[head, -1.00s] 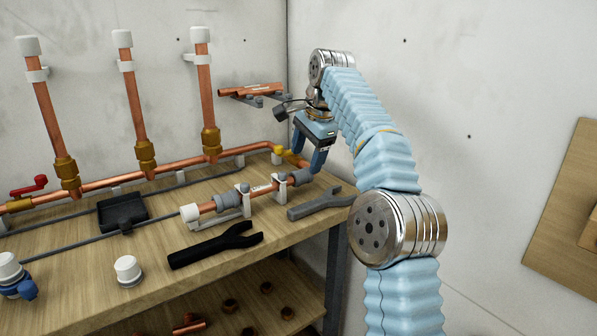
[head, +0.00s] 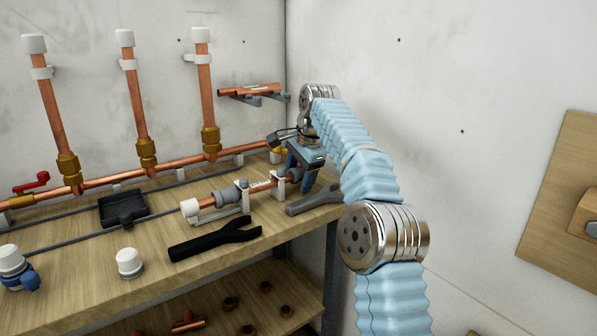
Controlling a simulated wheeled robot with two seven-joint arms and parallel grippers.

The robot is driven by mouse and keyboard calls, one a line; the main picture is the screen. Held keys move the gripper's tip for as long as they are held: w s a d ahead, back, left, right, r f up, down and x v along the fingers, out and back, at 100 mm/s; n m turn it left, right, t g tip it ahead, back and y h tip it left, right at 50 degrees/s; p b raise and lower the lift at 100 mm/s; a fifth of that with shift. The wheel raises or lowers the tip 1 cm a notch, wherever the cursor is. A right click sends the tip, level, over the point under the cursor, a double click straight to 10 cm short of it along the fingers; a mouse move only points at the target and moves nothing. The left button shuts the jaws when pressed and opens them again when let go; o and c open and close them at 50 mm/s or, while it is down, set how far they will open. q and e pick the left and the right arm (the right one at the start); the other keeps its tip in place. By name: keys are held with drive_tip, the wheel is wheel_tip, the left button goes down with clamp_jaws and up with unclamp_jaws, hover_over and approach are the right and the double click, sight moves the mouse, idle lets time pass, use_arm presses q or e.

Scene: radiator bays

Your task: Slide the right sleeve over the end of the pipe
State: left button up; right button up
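A short copper pipe (head: 260,187) lies level in white clips near the right end of the bench. It has a white cap at its left end and a grey sleeve (head: 230,195) left of the middle. The right sleeve (head: 295,175), also grey, is at the pipe's right end and partly hidden by my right gripper. My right gripper (head: 302,174) points down at this sleeve, with its fingers apart on either side of it. I cannot tell whether they press on it. My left gripper is out of view.
A black open-end wrench (head: 215,240) and a grey one (head: 312,201) lie in front of the pipe. A copper pipe run with risers (head: 205,100) stands behind. A black tray (head: 122,208) and a white cap (head: 129,262) are to the left. Below is a shelf with fittings.

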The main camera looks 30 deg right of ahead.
sight(292, 170)
drive_tip(key=c, duration=0.7)
drive_tip(key=shift+s+a+b, duration=0.1)
drive_tip(key=shift+a+b, duration=0.4)
drive_tip(key=shift+a, duration=0.75)
drive_tip(key=o, duration=0.8)
drive_tip(key=p+v, duration=0.2)
drive_tip(key=shift+r, duration=0.4)
drive_tip(key=v, duration=0.4)
drive_tip(key=shift+s+r, duration=0.15)
